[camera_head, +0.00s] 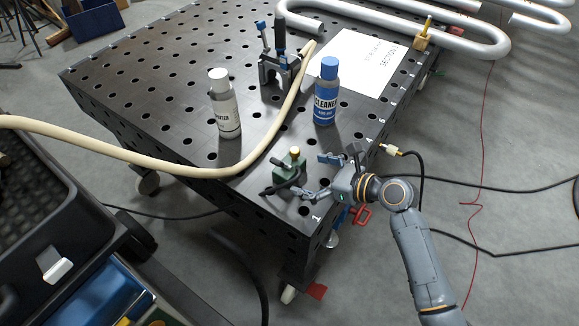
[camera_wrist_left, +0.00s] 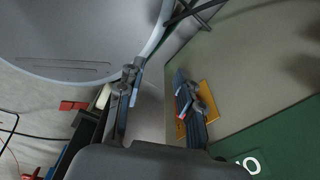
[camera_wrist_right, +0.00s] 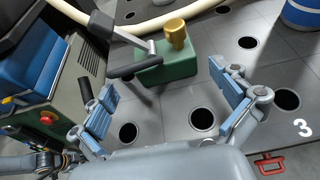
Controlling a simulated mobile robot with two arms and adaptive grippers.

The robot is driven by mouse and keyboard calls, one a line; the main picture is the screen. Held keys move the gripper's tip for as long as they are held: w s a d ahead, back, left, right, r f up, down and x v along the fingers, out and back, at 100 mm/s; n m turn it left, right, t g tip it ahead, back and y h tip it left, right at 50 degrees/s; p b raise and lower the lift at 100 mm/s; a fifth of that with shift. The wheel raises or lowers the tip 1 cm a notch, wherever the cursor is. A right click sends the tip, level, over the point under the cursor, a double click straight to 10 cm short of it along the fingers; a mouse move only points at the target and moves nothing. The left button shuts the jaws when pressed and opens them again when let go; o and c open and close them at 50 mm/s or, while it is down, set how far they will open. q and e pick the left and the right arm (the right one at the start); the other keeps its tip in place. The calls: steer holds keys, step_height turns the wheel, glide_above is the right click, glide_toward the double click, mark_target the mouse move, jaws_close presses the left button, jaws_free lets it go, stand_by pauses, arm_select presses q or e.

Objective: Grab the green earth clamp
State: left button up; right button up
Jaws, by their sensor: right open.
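The green earth clamp (camera_head: 290,167) is a green block with a brass knob and a dark handle. It rests near the front corner of the black perforated table (camera_head: 190,116). In the right wrist view the clamp (camera_wrist_right: 166,69) lies just ahead of my right fingertips, nearer the left finger. My right gripper (camera_head: 318,176) is open and empty, just right of the clamp, with no clear contact. My left gripper (camera_wrist_left: 157,78) shows only in its wrist view; its fingers are apart with nothing visible held. It is away from the clamp.
A beige hose (camera_head: 150,160) curves behind the clamp. A white-grey bottle (camera_head: 225,108) and a blue cleaner bottle (camera_head: 326,95) stand behind. A clamp tool (camera_head: 280,65), paper sheet (camera_head: 350,62) and metal coils (camera_head: 460,42) lie farther back. A red clamp (camera_head: 361,215) is at the table edge.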

mark_target(297, 168)
steer(key=x, duration=0.6)
steer(key=shift+w+a+f, duration=0.1)
steer(key=shift+w+a, duration=0.05)
steer(key=shift+w, duration=0.3)
steer(key=c, duration=1.7)
steer(key=shift+c, duration=0.3)
